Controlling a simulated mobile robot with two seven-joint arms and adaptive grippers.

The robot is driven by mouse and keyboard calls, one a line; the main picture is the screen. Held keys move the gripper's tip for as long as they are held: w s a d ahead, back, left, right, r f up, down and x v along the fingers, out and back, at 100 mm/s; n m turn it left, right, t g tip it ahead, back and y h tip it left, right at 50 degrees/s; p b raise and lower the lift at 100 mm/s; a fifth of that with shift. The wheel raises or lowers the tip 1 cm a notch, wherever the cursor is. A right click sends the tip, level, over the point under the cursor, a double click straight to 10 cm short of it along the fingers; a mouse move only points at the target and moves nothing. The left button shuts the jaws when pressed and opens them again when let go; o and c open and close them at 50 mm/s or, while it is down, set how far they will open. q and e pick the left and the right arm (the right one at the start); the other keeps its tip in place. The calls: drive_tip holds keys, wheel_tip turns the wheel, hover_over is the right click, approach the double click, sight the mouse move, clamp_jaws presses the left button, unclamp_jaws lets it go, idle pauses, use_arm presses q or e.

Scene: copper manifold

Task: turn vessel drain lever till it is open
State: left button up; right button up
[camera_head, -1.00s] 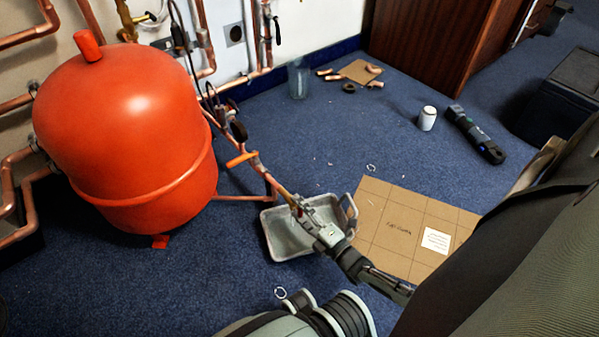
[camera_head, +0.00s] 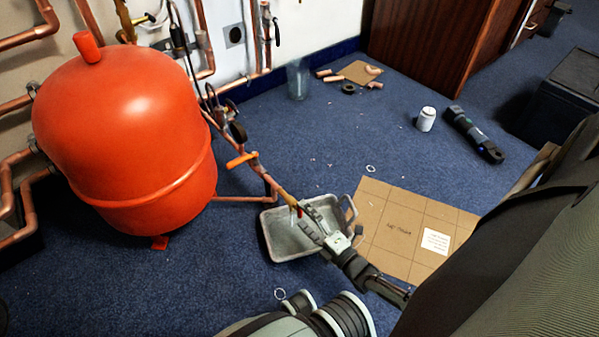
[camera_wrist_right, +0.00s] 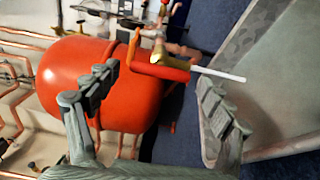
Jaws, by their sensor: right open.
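The red vessel (camera_head: 125,135) stands at the left, with a copper pipe sloping from it to a brass valve (camera_head: 287,197) above a grey metal tray (camera_head: 270,240). In the right wrist view, a bent red lever (camera_wrist_right: 157,69) sits at the brass valve (camera_wrist_right: 158,50). A thin white streak (camera_wrist_right: 218,74) runs from there over the tray (camera_wrist_right: 275,90); it looks like water. My right gripper (camera_head: 303,215) is open over the tray. In the wrist view its fingers (camera_wrist_right: 158,80) spread either side of the lever, apparently without gripping it. My left gripper is not in view.
An orange handle (camera_head: 241,160) crosses the sloping pipe above the valve. A cardboard sheet (camera_head: 385,250) lies right of the tray. Blue carpet is clear in the middle.

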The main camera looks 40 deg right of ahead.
drive_tip(key=s, duration=0.9)
drive_tip(key=shift+s+d, duration=0.3)
drive_tip(key=shift+d, duration=0.1)
